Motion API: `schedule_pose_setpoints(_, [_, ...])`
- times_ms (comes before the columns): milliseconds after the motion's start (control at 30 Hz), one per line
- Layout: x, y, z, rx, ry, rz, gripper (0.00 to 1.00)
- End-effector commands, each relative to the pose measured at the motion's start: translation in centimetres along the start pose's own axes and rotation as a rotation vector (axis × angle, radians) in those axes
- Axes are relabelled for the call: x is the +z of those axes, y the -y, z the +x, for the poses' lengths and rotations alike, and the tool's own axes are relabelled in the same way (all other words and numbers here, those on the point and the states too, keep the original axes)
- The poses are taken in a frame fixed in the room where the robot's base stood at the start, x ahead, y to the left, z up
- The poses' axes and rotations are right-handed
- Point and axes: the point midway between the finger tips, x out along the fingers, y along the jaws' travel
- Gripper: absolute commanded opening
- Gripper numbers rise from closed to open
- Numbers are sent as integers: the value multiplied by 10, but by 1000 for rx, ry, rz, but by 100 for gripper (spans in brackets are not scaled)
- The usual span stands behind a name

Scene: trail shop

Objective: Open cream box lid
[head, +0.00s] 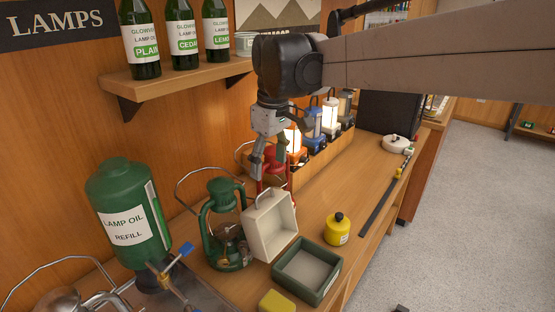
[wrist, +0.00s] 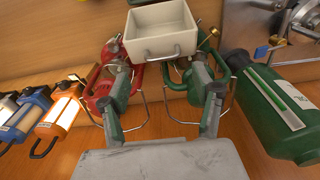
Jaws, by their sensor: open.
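A cream box-shaped piece (head: 282,238) with a loop handle on its top edge stands upright on the wooden counter, its hollow side facing right. It touches or nearly touches a dark green open tray (head: 322,287); I cannot tell whether they are joined. In the wrist view the cream piece (wrist: 152,20) shows its hollow and its handle, beyond my fingertips. My gripper (head: 268,160) is open and empty, above and behind the handle, apart from it. Both fingers also show spread in the wrist view (wrist: 157,65).
A green lantern (head: 225,235) stands close left of the cream piece, and a red lantern (head: 272,168) is behind it near my fingers. A green oil tank (head: 122,210) is at left. A yellow canister (head: 337,230) stands right. The counter's right front has some free room.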

Motion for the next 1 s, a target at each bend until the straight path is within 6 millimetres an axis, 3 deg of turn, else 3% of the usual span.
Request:
schedule_pose_setpoints(233, [0, 0, -24, 0, 0, 0, 62])
schedule_pose_setpoints(667, [3, -1, -27, 3, -3, 7, 62])
schedule_pose_setpoints(833, [32, -5, -29, 29, -35, 80, 62])
schedule_pose_setpoints(1000, [86, -10, -29, 80, -98, 216, 62])
